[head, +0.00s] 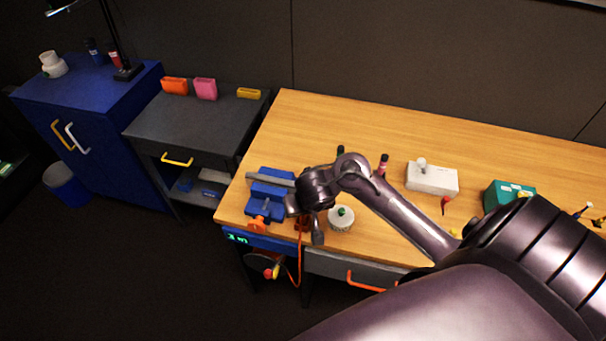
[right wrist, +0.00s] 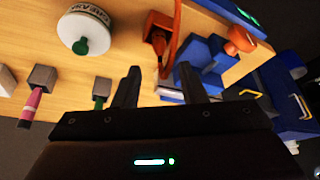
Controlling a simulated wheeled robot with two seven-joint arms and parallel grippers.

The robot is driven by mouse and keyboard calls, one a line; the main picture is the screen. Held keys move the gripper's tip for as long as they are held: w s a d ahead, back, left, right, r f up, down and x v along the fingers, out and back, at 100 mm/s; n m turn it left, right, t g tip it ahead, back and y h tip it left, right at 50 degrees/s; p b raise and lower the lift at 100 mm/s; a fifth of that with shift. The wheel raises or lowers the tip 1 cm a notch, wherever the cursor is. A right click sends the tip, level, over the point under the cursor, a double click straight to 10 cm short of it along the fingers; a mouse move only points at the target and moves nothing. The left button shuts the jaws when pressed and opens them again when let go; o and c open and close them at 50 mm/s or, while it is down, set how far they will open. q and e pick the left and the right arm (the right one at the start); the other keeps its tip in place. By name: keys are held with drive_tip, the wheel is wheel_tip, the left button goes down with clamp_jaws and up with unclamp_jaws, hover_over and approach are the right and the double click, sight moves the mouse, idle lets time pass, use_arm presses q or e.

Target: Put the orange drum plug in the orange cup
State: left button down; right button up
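An orange piece with an orange cable (head: 302,223) shows at the front edge of the wooden bench, partly hidden by my right gripper; it also shows in the right wrist view (right wrist: 163,28). I cannot tell whether it is the drum plug. My right gripper (head: 305,224) hangs above the bench's front left. In the right wrist view its fingers (right wrist: 158,82) are apart with nothing held between them; the orange piece lies beyond the tips. An orange holder (head: 174,86) stands on the grey cabinet; I cannot tell whether it is the cup. My left gripper is out of view.
A blue vise (head: 268,192) with an orange part (head: 257,226) is left of my gripper. A white round tin with a green knob (head: 341,218) is close on its right. A white box (head: 432,178) and a green box (head: 508,194) stand farther right. The bench's back is clear.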

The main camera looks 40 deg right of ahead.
drive_tip(key=p+v, duration=0.2)
drive_tip(key=v, duration=0.3)
drive_tip(key=s+a+f+n+g+y, duration=0.1)
drive_tip(key=s+a+f, duration=0.15)
drive_tip(key=f, duration=0.65)
drive_tip(key=s+a+f+g+y, duration=0.15)
drive_tip(key=s+f, duration=0.25)
drive_tip(key=f, duration=0.5)
drive_tip(key=s+a+f+n+y, duration=0.1)
drive_tip(key=s+a+f+y, duration=0.15)
drive_tip(key=f, duration=0.55)
drive_tip(key=s+d+f+n+h, duration=0.1)
drive_tip(key=s+f+n, duration=0.1)
drive_tip(key=s+f, duration=0.5)
drive_tip(key=s+d+f+n+h, duration=0.1)
drive_tip(key=s+f+n+h, duration=0.1)
drive_tip(key=s+f, duration=0.6)
drive_tip(key=s+g, duration=0.1)
drive_tip(key=s, duration=0.6)
drive_tip(key=shift+s+d+f, duration=0.2)
drive_tip(key=shift+s, duration=0.15)
